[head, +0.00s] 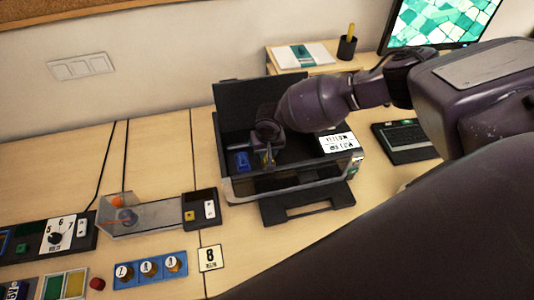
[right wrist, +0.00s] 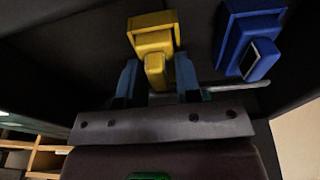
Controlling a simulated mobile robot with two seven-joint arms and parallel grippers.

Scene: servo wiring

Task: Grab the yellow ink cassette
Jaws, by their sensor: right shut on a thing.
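The yellow ink cassette (right wrist: 153,40) shows in the right wrist view, with its narrow tab between the two blue-grey fingers of my right gripper (right wrist: 157,78). The gripper is shut on it. In the head view a small part of the yellow cassette (head: 268,157) shows below my right gripper (head: 265,147), inside the open printer (head: 240,187). A blue ink cassette (right wrist: 248,40) sits beside the yellow one, apart from it; it also shows in the head view (head: 242,161). My left gripper is not in view.
The printer's raised lid (head: 245,95) stands behind the gripper, and its walls surround it. An output tray (head: 308,203) sticks out in front. Switch boxes and a clear-sided device (head: 150,218) stand at the left.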

